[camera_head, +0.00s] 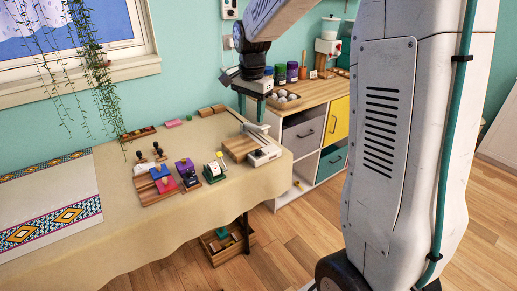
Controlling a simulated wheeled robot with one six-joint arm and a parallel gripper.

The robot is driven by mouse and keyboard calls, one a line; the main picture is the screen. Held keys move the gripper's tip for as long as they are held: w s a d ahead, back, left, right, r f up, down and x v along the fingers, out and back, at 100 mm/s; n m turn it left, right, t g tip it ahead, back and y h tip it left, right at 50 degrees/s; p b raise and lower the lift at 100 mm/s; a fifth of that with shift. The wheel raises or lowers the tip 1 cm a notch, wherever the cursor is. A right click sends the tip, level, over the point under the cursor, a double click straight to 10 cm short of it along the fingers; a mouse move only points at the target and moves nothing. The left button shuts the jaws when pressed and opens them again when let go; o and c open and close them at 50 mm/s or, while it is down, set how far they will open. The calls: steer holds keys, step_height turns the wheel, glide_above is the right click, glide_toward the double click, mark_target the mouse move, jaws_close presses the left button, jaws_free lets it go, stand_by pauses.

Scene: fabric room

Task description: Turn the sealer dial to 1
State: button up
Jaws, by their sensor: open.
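A low white device (264,155), which looks like the sealer, sits at the right front corner of the cloth-covered table. Small dark spots show on its front, but the dial and its setting are too small to read. A pale arm or bar (257,129) stretches behind it. My gripper (251,112) hangs from the arm, pointing down, behind and above the device, near the table's back right. Its teal fingers are apart, with nothing seen between them. It appears clear of the device.
A wooden block or board (240,148) lies left of the white device. Stamps and coloured ink pads stand on a wooden tray (147,193) further left. A wooden-topped cabinet (318,88) with jars stands behind right. A wooden crate (228,243) is under the table.

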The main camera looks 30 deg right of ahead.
steer(key=w+d+f+m, duration=0.4)
steer(key=w+d+f, duration=0.1)
steer(key=w+f, duration=0.2)
steer(key=m, duration=0.4)
glide_toward(258, 150)
steer(key=shift+m, duration=0.3)
step_height(258, 150, down, 7)
steer(key=shift+w+d+f, duration=0.1)
steer(key=shift+w+f, duration=0.1)
steer(key=shift+f, duration=0.6)
steer(key=c, duration=1)
